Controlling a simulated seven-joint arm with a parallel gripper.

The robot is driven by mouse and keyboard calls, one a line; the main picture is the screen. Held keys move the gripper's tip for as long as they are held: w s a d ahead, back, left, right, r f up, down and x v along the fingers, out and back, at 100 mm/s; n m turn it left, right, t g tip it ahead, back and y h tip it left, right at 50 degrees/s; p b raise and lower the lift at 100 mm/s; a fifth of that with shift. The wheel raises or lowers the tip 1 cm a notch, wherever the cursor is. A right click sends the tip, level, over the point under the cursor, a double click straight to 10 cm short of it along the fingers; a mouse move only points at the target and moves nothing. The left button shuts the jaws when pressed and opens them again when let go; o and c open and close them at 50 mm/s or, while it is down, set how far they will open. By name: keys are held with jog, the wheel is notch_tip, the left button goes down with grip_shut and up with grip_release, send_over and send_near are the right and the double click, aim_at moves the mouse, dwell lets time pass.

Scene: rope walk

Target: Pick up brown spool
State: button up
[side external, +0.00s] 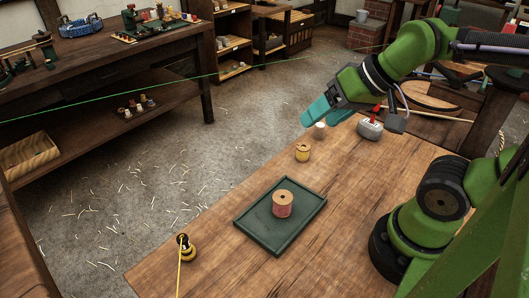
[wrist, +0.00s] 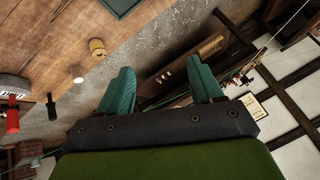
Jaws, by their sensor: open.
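No spool in view is plainly brown. A spool with yellow-tan thread and a wooden top (side external: 302,153) stands upright on the wooden table; it also shows in the wrist view (wrist: 97,47). A spool with pinkish-red thread and a wooden top (side external: 282,206) stands upright on a dark green tray (side external: 262,238). My gripper (side external: 322,115) is open and empty, with teal fingers, above the table's far end and beyond the yellow-tan spool. In the wrist view the open fingers (wrist: 161,72) have nothing between them.
A black-and-yellow spool (side external: 186,248) with a yellow strand stands at the near left. A green line crosses the room. The wood around the tray is clear.

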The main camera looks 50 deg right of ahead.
jog(key=m+g+h, duration=0.3)
jog(key=g+h, duration=0.1)
send_near(321, 126)
jog(key=shift+t, duration=0.3)
jog(key=x, duration=0.4)
jog(key=s+x, duration=0.1)
jog(key=x, duration=0.1)
jog(key=shift+a+f, duration=0.1)
jog(key=shift+f, duration=0.1)
jog(key=shift+w+x, duration=0.15)
jog(key=shift+x, duration=1.15)
jog(key=shift+w+x, duration=0.1)
jog(key=shift+x, duration=1.2)
jog(key=shift+r, duration=0.2)
jog(key=c, duration=1.1)
